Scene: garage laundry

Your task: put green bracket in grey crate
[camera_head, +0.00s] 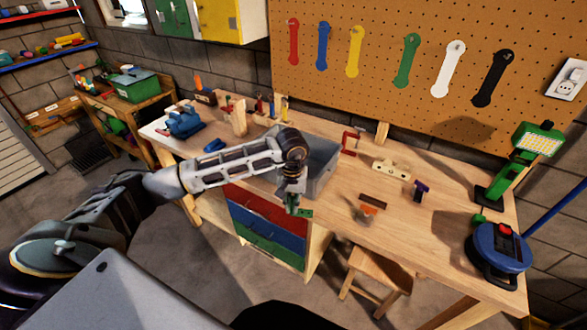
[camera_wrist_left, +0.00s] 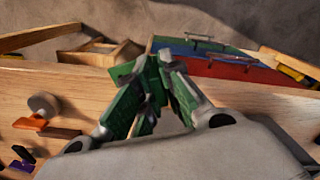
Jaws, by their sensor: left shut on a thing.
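My left gripper (camera_head: 293,200) is shut on the green bracket (camera_head: 303,212) at the front edge of the workbench, beside the grey crate. The bracket also shows between the fingers in the left wrist view (camera_wrist_left: 150,98). The grey crate (camera_head: 323,170) stands on the bench just behind the gripper, partly hidden by my left arm. I cannot see much of its inside. My right gripper is not in view.
The wooden workbench (camera_head: 430,230) carries an orange-brown block (camera_head: 373,201), a purple piece (camera_head: 420,189), a cream block (camera_head: 390,169) and a red clamp (camera_head: 350,141) right of the crate. A blue vise (camera_head: 185,122) stands at left. Coloured drawers (camera_head: 265,225) sit below the front edge.

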